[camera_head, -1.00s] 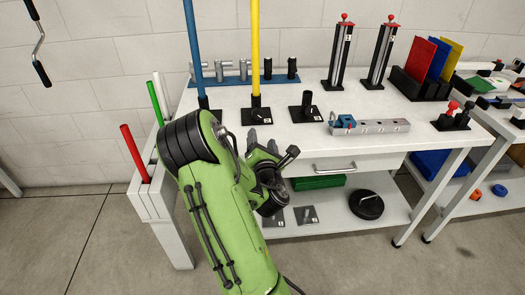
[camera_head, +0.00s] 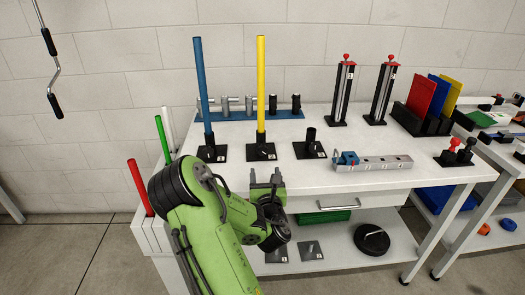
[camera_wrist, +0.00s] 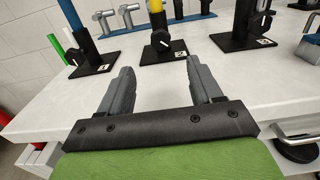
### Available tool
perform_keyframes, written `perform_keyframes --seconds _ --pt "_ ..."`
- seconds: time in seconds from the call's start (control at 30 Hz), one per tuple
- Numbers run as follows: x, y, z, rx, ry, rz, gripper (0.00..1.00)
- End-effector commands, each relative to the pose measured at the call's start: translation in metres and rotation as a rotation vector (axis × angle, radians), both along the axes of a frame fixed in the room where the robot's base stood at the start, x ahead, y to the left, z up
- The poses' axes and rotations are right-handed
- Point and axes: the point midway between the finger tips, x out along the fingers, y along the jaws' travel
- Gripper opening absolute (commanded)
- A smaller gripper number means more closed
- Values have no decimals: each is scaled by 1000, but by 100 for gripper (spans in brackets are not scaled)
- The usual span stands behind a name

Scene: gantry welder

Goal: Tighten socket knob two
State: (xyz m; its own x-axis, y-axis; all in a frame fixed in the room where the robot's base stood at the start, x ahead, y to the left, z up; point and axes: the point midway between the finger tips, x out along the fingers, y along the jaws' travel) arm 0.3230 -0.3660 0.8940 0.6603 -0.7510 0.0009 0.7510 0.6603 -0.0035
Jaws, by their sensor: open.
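Socket two (camera_head: 262,152) is a black base with the yellow pole (camera_head: 261,85) standing upright in it. Its dark knob (camera_wrist: 161,41) faces me in the wrist view, beyond the gap between my fingers. My gripper (camera_head: 265,176) is open and empty at the table's front edge, short of the socket and apart from it. In the wrist view my gripper (camera_wrist: 160,66) points toward socket two, with the knob roughly centred between the fingertips. Whether the knob is tight cannot be told.
The blue pole (camera_head: 200,85) stands in the socket to the left. An empty socket (camera_head: 309,146) stands to the right. The white tabletop (camera_wrist: 80,105) before socket two is clear. A drawer handle (camera_head: 338,204) projects below.

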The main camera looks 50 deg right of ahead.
Motion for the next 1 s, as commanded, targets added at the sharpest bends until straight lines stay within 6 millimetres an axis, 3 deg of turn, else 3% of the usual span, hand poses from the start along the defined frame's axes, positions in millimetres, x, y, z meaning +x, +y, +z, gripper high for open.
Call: perform_keyframes --seconds 0.3,0.5,0.9,1.0 --pt "54 -62 2 -1 -3 1 64" --pt "80 -92 -1 0 -3 0 64" --pt "90 -102 1 3 -2 0 64" --pt "90 -102 1 3 -3 0 49"
